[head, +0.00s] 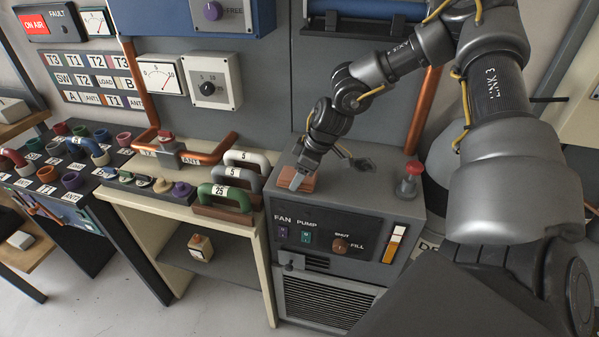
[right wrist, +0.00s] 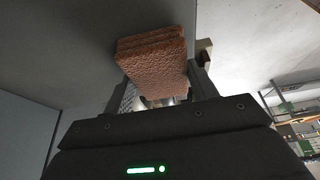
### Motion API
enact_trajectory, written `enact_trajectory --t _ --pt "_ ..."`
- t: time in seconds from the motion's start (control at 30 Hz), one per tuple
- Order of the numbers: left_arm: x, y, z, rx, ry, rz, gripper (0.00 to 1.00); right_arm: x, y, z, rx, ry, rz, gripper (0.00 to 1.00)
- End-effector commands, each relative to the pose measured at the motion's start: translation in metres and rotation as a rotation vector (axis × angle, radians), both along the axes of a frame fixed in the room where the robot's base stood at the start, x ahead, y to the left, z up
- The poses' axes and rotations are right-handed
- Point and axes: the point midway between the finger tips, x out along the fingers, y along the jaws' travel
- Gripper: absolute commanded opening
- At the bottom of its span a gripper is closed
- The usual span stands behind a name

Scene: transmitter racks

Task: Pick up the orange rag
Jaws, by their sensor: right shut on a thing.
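The orange rag (head: 304,183) is a folded, rough-textured orange-brown pad. My right gripper (head: 298,180) is shut on the rag. In the right wrist view the rag (right wrist: 153,65) sits between the two fingers of the gripper (right wrist: 160,95) and sticks out past them. I cannot tell whether the rag touches the cabinet top. My left gripper is not in view.
The grey cabinet (head: 375,205) has a red knob (head: 413,168) on its top right. A dark fitting (head: 363,164) lies behind the gripper. To the left, a bench holds handled links, the green one (head: 231,197) nearest.

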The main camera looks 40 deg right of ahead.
Motion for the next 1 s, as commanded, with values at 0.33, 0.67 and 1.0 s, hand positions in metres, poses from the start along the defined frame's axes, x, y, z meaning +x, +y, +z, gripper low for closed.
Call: enact_trajectory --t 0.33,0.67,1.0 --pt "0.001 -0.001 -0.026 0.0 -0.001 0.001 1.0 -0.031 0.005 0.07 0.002 -0.011 0.003 0.36" --pt "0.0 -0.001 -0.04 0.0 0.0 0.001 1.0 -0.098 0.013 0.112 0.001 -0.007 0.003 0.36" --pt "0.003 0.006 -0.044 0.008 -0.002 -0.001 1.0 -0.134 0.018 0.129 0.0 -0.003 0.001 0.36"
